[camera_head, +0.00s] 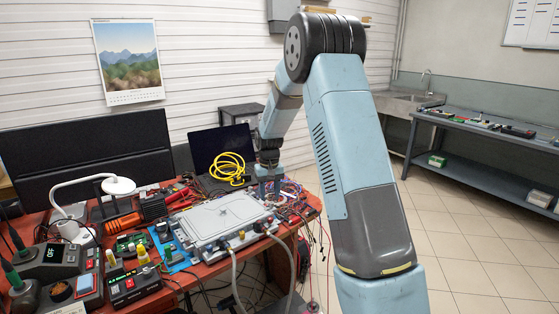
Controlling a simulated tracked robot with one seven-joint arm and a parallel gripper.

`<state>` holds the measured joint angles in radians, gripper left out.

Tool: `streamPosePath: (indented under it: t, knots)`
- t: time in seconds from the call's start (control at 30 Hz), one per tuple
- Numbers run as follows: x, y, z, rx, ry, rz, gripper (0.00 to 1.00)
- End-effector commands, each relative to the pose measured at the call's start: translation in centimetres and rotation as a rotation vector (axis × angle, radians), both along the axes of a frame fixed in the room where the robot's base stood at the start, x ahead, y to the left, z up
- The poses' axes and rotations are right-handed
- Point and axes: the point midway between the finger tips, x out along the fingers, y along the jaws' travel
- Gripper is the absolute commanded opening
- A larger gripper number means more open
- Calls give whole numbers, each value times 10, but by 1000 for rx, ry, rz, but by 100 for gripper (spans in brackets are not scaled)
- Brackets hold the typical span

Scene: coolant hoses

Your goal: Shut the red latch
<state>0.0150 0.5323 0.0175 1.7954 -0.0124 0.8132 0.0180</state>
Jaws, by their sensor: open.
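A grey flat box with a light lid (225,217) lies on the red-brown bench, and two grey hoses (285,262) hang down from its front side. Small fittings (258,228) line its front edge. I cannot make out the red latch clearly at this size. My gripper (268,190) points down just beyond the box's back right corner, seen small and partly lost against cables. It is open, and I see nothing held in it. Whether it touches anything cannot be told.
A yellow coiled cable (228,168) and a laptop (218,146) are behind the box. Thin coloured wires (292,192) crowd the bench's right end. A lamp (118,186), a monitor (95,150) and bench instruments (135,283) fill the left. The floor at right is clear.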

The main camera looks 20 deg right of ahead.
Motion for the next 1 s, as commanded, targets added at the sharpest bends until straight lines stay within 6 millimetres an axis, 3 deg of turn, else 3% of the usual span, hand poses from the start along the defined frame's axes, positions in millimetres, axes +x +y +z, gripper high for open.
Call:
streamPosePath:
  t: [0.67,1.0]
  knots:
    - [-2,1,-110,0,4,9,46]
    - [-6,0,-110,3,14,412,46]
